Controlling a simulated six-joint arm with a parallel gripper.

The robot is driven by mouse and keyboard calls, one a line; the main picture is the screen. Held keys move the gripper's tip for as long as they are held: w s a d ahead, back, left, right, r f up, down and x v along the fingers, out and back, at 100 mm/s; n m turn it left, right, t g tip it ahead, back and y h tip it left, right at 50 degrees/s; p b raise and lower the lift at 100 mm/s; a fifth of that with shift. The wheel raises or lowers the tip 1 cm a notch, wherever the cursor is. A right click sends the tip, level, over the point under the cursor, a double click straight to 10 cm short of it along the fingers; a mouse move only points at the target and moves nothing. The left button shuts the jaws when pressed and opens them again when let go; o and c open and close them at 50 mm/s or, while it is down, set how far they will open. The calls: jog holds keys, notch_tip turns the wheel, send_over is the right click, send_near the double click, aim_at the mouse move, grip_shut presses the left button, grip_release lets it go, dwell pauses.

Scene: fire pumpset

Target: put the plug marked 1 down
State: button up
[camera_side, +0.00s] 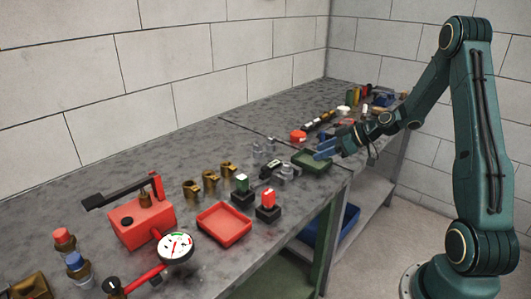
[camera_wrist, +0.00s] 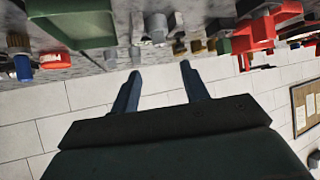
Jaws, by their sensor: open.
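My gripper (camera_side: 326,150) is open, with its blue fingers just above or beside the green tray (camera_side: 312,167) on the bench. In the wrist view the two fingers (camera_wrist: 160,82) stand apart with nothing between them. The green tray also shows at upper left there (camera_wrist: 72,35). Several small grey fittings stand beside the tray, one of them (camera_side: 287,171) at its near left side. In the wrist view a grey fitting (camera_wrist: 157,27) stands past the fingertips. No mark 1 is readable, so I cannot tell which piece is the plug.
A red tray (camera_side: 224,235), a red block on a black base (camera_side: 268,200) and a green one (camera_side: 242,184) stand nearer. Brass fittings (camera_side: 209,180), a red pump (camera_side: 140,222) and a gauge (camera_side: 175,247) are left. A red-capped piece (camera_side: 298,136) is behind the tray.

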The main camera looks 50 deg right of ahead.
jog(key=s+a+r+g+h, duration=0.1)
jog(key=s+a+r+g, duration=0.15)
jog(key=a+r, duration=0.4)
jog(key=s+a+r+g+h, duration=0.15)
jog(key=s+a+r, duration=0.25)
jog(key=a, duration=0.5)
jog(key=s+a+r+m+h, duration=0.1)
jog(key=s+a+r+m, duration=0.1)
jog(key=s, duration=0.7)
jog(key=s+a+r+m+h, duration=0.1)
jog(key=s+a+r+m, duration=0.1)
jog(key=s, duration=0.7)
jog(key=shift+a+r+g, duration=0.4)
jog(key=shift+a+r, duration=0.2)
jog(key=shift+a, duration=0.55)
